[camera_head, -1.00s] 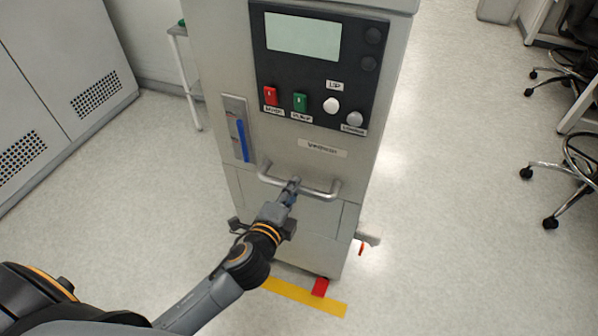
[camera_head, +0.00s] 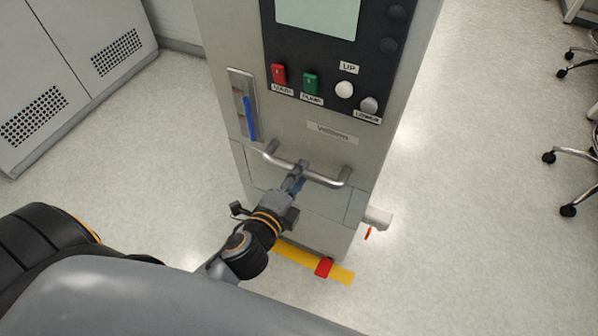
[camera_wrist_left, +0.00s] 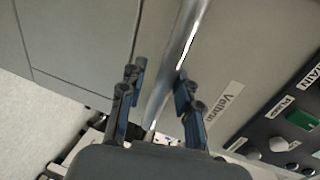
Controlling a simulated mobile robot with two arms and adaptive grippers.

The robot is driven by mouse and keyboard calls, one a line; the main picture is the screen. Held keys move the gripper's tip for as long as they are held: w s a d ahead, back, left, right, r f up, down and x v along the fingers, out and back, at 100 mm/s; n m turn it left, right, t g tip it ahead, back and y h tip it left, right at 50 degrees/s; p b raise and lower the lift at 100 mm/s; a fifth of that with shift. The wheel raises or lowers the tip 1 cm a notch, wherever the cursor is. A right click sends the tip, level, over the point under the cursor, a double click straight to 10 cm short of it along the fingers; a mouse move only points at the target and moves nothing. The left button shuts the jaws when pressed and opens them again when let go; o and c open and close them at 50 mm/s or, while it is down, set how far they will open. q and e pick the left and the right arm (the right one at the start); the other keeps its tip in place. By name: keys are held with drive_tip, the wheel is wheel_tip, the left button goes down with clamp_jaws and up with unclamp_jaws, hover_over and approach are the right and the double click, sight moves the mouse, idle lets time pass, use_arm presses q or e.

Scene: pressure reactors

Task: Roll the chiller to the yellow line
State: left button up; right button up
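The chiller is a tall grey cabinet (camera_head: 318,215) in the middle of the head view. Its metal handle (camera_head: 326,180) runs across the front below the control panel; it also shows in the left wrist view (camera_wrist_left: 181,45). My left gripper (camera_head: 298,177) is at the handle's middle, with one finger on each side of the bar (camera_wrist_left: 160,88). Whether both fingers press on it is unclear. The yellow line (camera_head: 297,257) lies on the floor along the chiller's front foot, partly hidden by my arm and the cabinet. My right gripper is out of view.
A small red piece (camera_head: 324,267) lies on the yellow line at the chiller's base. A white part with an orange tip (camera_head: 376,219) sticks out at the base's right. Grey vented cabinets (camera_head: 75,70) stand left. Wheeled chairs (camera_head: 575,180) stand right. Floor between is clear.

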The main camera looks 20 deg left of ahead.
use_arm(q)
drive_tip(key=shift+o, duration=0.4)
drive_tip(key=shift+r, duration=0.1)
drive_tip(key=v, duration=1.2)
drive_tip(key=s+a+f+n+g+y, duration=0.15)
drive_tip(key=f+n+g, duration=0.35)
drive_tip(key=f, duration=1.1)
drive_tip(key=s+a+f+n+g, duration=0.2)
drive_tip(key=s+f+n+g, duration=0.3)
drive_tip(key=f, duration=1.1)
drive_tip(key=s+f+n+g+h+p, duration=0.1)
drive_tip(key=s+f+n+g, duration=0.4)
drive_tip(key=f, duration=0.5)
drive_tip(key=s+a+r+n+p, duration=0.1)
drive_tip(key=s+r+p, duration=0.3)
drive_tip(key=s+p, duration=0.8)
drive_tip(key=shift+s+a+p, duration=0.25)
drive_tip(key=shift+a+p, duration=0.3)
drive_tip(key=shift+p, duration=0.2)
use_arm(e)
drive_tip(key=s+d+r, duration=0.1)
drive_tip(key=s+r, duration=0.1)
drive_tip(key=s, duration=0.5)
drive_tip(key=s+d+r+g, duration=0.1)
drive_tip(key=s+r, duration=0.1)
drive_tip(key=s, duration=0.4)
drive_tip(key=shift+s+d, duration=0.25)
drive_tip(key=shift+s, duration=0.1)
